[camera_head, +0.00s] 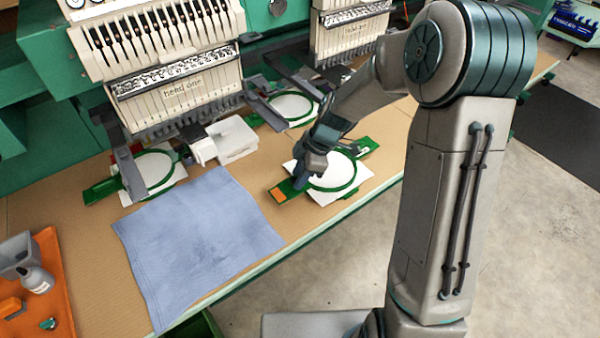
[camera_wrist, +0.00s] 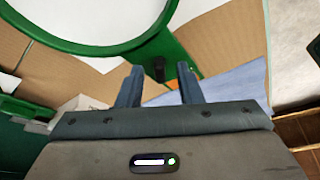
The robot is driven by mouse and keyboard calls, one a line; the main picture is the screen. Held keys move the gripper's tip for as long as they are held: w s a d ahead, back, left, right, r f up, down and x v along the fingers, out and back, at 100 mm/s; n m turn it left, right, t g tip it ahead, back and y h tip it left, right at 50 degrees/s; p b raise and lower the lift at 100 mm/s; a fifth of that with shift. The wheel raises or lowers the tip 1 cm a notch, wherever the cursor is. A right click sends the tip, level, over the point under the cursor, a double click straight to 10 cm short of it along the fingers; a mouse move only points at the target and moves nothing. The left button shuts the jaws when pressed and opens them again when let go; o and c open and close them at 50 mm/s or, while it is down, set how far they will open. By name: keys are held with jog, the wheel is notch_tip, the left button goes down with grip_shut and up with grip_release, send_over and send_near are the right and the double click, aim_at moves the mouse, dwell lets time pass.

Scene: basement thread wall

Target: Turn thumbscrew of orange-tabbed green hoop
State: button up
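The green hoop with the orange tab (camera_head: 278,194) lies on the table's front part, with white fabric stretched in it. Its green ring (camera_head: 351,181) is partly covered by my gripper (camera_head: 300,180), which points down at the ring's left side by the tab. In the wrist view the green ring (camera_wrist: 95,49) curves across the top. A small dark thumbscrew (camera_wrist: 158,70) shows on the green bracket, between and just beyond the fingertips of my gripper (camera_wrist: 159,78). The fingers are apart, with a visible gap around the thumbscrew.
A second green hoop (camera_head: 176,172) lies left, a third (camera_head: 313,114) behind, under the embroidery machine (camera_head: 165,65). An orange tray (camera_head: 62,290) with a bottle (camera_head: 38,279) is at left. Bare table shows right of the hoop.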

jog(key=shift+c, duration=0.3)
grip_shut()
